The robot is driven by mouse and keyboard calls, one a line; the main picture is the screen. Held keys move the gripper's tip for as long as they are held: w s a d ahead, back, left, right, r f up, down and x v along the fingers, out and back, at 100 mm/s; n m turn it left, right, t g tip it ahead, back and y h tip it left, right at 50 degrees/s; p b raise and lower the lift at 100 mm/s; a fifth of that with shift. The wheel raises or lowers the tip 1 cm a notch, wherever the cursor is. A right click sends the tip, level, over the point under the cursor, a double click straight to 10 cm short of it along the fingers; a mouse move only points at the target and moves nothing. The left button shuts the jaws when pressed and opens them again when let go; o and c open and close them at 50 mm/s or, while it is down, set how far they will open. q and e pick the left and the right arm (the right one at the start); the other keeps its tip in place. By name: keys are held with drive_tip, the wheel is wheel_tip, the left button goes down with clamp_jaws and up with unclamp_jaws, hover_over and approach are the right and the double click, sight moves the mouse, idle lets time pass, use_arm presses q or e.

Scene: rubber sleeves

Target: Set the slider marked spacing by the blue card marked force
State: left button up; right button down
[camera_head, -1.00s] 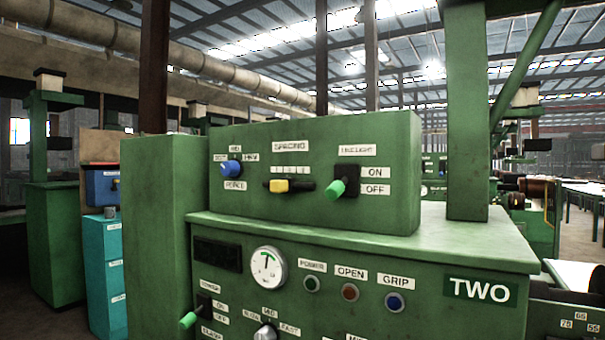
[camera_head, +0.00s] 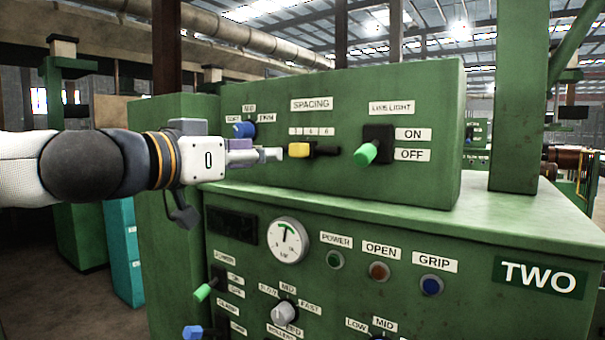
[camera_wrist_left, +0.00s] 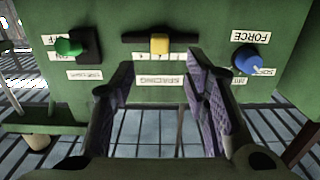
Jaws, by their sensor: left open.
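The slider marked SPACING has a yellow knob (camera_head: 300,151) on a dark horizontal slot, under small number labels. In the left wrist view, upside down, the yellow knob (camera_wrist_left: 159,44) sits near the slot's middle. My left gripper (camera_head: 272,154) is just left of the knob in the head view. In the wrist view the open jaws (camera_wrist_left: 160,82) are empty, with the knob beyond the gap between the fingertips. A blue knob (camera_wrist_left: 247,58) stands beside a white FORCE label (camera_wrist_left: 250,31). In the head view that label is hidden behind my gripper. I see no separate blue card. My right gripper is not in view.
A green switch (camera_head: 366,153) marked LINE LIGHT sticks out right of the slider. Below the green box, the lower panel holds a gauge (camera_head: 290,240), several buttons and more knobs. A ledge (camera_head: 480,215) juts out under the box.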

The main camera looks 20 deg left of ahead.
sight(293, 148)
use_arm(q)
drive_tip(key=b+x, duration=0.1)
drive_tip(key=x, duration=0.4)
drive_tip(key=b+x, duration=0.1)
drive_tip(key=x, duration=0.5)
drive_tip(key=shift+r, duration=0.25)
drive_tip(key=shift+w+d+r, duration=0.1)
drive_tip(key=shift+w+r, duration=0.05)
drive_tip(key=shift+w, duration=0.1)
drive_tip(key=shift+r, duration=0.2)
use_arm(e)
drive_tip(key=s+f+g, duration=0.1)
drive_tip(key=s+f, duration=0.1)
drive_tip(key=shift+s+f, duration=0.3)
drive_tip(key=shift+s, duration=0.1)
use_arm(q)
clamp_jaws()
drive_tip(key=shift+w, duration=0.1)
